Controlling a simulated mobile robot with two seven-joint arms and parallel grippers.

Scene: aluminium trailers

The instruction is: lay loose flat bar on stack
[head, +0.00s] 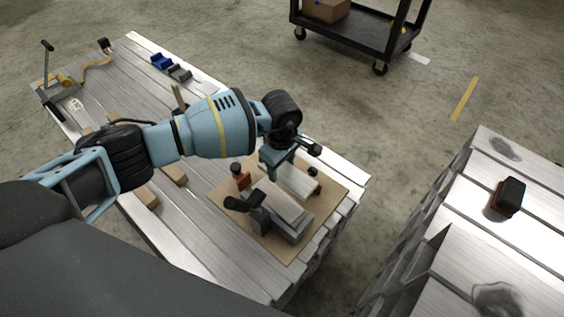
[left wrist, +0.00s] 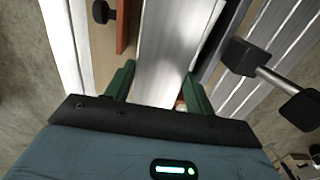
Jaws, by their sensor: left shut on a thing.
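My left gripper (head: 279,168) is shut on the loose flat bar (head: 298,182), a bright silver strip beside the stack. In the left wrist view, its green fingers (left wrist: 160,76) straddle the flat bar (left wrist: 164,45). Whether the bar is raised or resting is hard to tell. The stack of flat bars (head: 279,204) lies just nearer than the held bar, on a tan board (head: 284,249). The gripper hides the far end of the held bar. My right gripper is not in view.
A black-handled clamp (head: 252,209) stands against the stack's left end. Orange stops with black knobs stand left (head: 240,178) and right (head: 317,184) of the held bar. A second aluminium trailer (head: 466,232) with a brush-like block (head: 508,197) is on the right, across a floor gap.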

